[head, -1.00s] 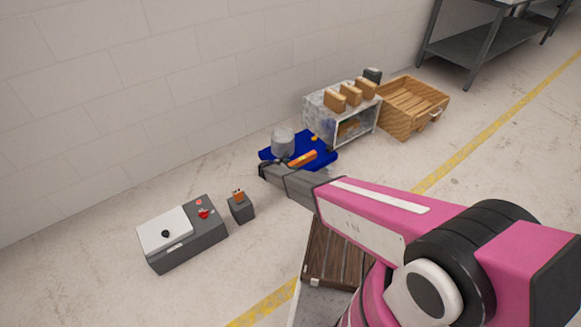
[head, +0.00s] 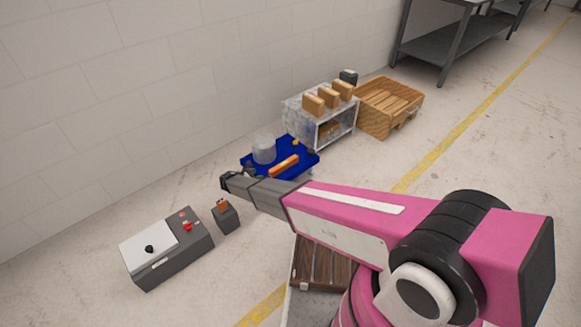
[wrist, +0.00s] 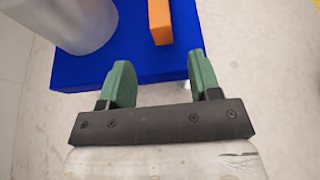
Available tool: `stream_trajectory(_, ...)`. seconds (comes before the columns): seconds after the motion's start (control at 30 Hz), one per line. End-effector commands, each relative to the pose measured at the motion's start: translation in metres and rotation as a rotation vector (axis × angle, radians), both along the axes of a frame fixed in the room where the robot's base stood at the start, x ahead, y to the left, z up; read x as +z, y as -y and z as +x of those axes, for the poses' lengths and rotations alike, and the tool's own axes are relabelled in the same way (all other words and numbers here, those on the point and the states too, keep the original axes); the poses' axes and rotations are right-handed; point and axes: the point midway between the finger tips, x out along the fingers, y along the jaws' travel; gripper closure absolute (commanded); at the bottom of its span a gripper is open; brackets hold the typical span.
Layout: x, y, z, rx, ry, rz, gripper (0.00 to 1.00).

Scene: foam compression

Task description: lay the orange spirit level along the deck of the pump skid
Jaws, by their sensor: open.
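The orange spirit level (head: 284,165) lies on the blue deck of the pump skid (head: 303,159), toward its front right. In the wrist view the level's near end (wrist: 160,22) shows at the top, on the blue deck (wrist: 140,62). My gripper (wrist: 160,75) is open and empty, its two green fingers apart. The fingers are at the deck's near edge, short of the level and not around it. In the head view my gripper (head: 226,182) is in front of the skid, and its fingers are hard to make out.
A grey cylinder (head: 264,148) stands on the skid left of the level. A grey control box (head: 168,248) and a small dark box (head: 226,217) are on the floor at left. A shelf unit with cartons (head: 338,128) and a wooden crate (head: 390,105) stand behind.

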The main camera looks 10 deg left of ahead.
Motion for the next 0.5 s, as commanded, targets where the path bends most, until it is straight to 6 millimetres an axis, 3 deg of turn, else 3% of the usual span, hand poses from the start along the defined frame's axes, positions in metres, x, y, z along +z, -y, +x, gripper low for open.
stream_trajectory(0.17,0.005,0.007,0.001,-0.016,0.001,0.012,0.43)
stream_trajectory(0.27,0.02,0.034,0.005,-0.077,0.004,0.064,0.43)
stream_trajectory(0.5,0.087,0.159,0.012,-0.414,0.039,0.334,0.43)
